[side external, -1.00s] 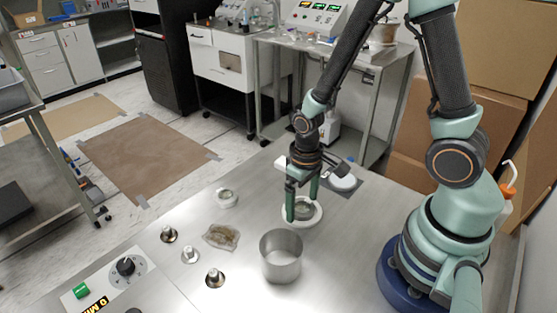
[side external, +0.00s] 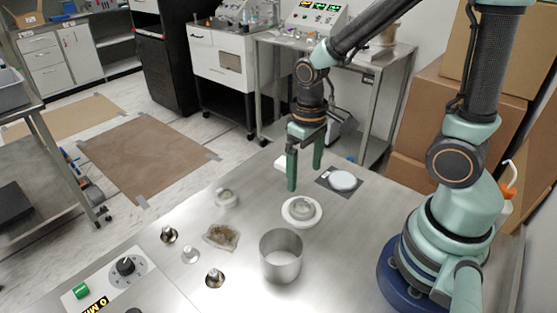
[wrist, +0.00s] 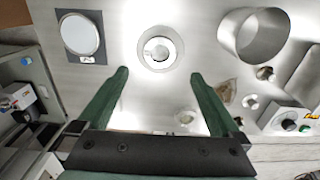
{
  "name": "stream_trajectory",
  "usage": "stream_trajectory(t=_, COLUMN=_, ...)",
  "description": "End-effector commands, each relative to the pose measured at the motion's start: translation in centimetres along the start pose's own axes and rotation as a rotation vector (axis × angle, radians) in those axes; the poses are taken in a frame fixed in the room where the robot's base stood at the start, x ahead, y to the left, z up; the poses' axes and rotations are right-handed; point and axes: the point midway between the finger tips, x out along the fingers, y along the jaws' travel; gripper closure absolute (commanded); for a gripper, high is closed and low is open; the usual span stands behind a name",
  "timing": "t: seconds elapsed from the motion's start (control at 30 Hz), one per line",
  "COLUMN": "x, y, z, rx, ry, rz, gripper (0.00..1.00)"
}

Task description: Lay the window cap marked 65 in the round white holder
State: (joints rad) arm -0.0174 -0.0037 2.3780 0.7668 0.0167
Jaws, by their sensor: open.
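The round white holder (side external: 289,217) sits on the steel table, and it also shows ahead of my fingers in the wrist view (wrist: 144,59). A small round grey-white cap (side external: 303,208) lies inside its ring, and appears near its middle in the wrist view (wrist: 159,48). It looks flat; I cannot read any mark on it. A similar small round cap (side external: 226,197) lies on the table to the left, and it shows at the lower right in the wrist view (wrist: 185,118). My gripper (side external: 305,180) is open and empty, above and behind the holder, touching neither cap.
An open metal cylinder (side external: 281,258) stands in front of the holder. A white disc (side external: 342,181) on a dark plate lies behind it at right. A clear bag with brown contents (side external: 221,236), several metal fittings (side external: 190,255) and a control panel (side external: 124,275) are at left.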

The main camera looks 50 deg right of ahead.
Motion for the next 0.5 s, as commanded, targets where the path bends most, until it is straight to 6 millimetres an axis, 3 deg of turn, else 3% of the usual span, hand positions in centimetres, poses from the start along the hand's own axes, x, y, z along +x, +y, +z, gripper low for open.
stream_trajectory(t=0.1, x=-1.8, y=0.0, z=-0.1, rx=0.0, ry=0.005, rz=0.0, gripper=0.0)
stream_trajectory(t=0.33, x=-3.6, y=0.0, z=0.0, rx=0.0, ry=0.009, rz=0.0, gripper=0.0)
stream_trajectory(t=0.5, x=-6.1, y=0.1, z=-0.3, rx=0.001, ry=0.106, rz=-0.001, gripper=0.0)
